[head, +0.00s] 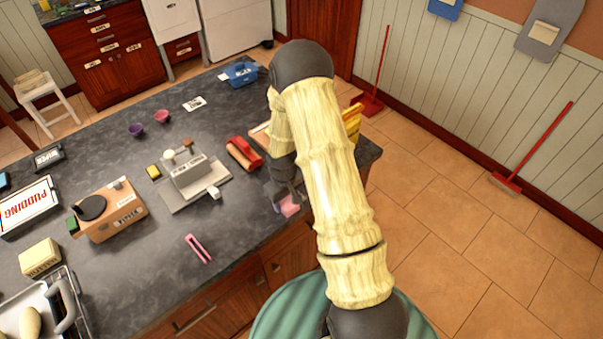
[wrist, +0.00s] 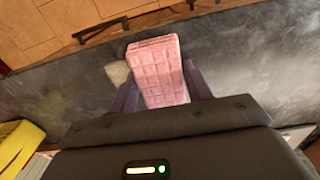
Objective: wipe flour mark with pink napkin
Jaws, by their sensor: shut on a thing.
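The pink napkin (wrist: 158,72) is a folded, quilted block held between the two fingers of my gripper (wrist: 160,92). In the head view the napkin (head: 289,207) shows at the counter's front edge, below my gripper (head: 288,196), partly hidden by my arm. My gripper is shut on it. A pale, whitish patch (wrist: 117,73), likely the flour mark, lies on the dark counter just left of the napkin in the wrist view. Whether the napkin touches the counter I cannot tell. The mark is not visible in the head view.
The dark counter (head: 150,235) holds a grey appliance (head: 186,178), a red roll (head: 243,153), pink tongs (head: 198,249) and a brown box (head: 112,210). Something yellow (wrist: 20,148) lies at left in the wrist view. The counter between the tongs and my gripper is clear.

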